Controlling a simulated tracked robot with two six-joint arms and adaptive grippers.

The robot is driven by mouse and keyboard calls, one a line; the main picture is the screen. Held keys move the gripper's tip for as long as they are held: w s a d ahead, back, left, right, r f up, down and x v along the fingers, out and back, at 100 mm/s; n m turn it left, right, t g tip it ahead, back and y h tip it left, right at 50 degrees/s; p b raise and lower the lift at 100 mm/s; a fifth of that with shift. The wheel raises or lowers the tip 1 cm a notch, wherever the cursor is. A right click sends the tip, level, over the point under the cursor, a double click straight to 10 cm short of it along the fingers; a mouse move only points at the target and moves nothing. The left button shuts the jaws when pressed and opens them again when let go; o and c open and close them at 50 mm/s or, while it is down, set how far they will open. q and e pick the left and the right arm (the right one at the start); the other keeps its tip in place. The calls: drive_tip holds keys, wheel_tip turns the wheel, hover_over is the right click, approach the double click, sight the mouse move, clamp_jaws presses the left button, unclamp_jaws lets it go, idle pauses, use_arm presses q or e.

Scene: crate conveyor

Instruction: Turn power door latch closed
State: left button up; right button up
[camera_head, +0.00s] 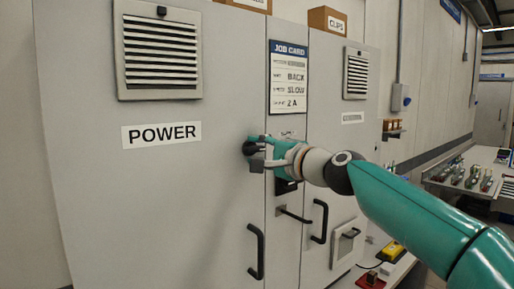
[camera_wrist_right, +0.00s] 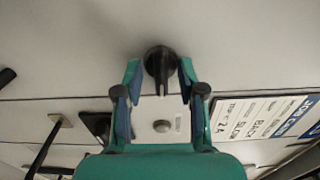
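The power door (camera_head: 150,200) is the large grey panel with a POWER label (camera_head: 161,134); it looks flush with the cabinet. Its latch (camera_head: 249,148) is a black knob near the door's right edge. In the wrist view the latch (camera_wrist_right: 160,60) has a round head and a narrow handle pointing down the picture, towards the door seam. My right gripper (camera_head: 261,153) is at the latch. In the wrist view the right gripper (camera_wrist_right: 160,80) is open, with one fingertip on each side of the latch handle. I cannot tell whether they touch it. My left gripper is not in view.
A black door handle (camera_head: 257,252) is below the latch, with another handle (camera_head: 320,222) on the right door. A job card (camera_head: 288,78) hangs above my right gripper. A bench (camera_head: 468,172) with tools stands at the right.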

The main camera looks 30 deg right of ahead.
drive_tip(key=shift+w, duration=0.1)
drive_tip(key=shift+c, duration=0.3)
clamp_jaws()
drive_tip(key=shift+a+f+n, duration=0.1)
drive_tip(key=shift+f+n, duration=0.05)
drive_tip(key=shift+n, duration=0.25)
drive_tip(key=n+b, duration=0.2)
drive_tip(key=n, duration=0.2)
drive_tip(key=n+b, duration=0.2)
drive_tip(key=n, duration=0.3)
drive_tip(key=shift+w+f+b, duration=0.1)
drive_tip(key=shift+f+b, duration=0.1)
drive_tip(key=shift+b, duration=0.15)
drive_tip(key=n+b, duration=0.1)
drive_tip(key=n, duration=0.3)
drive_tip(key=shift+n, duration=0.3)
drive_tip(key=shift+n+b, duration=0.65)
drive_tip(key=shift+n, duration=1.25)
drive_tip(key=shift+r, duration=0.1)
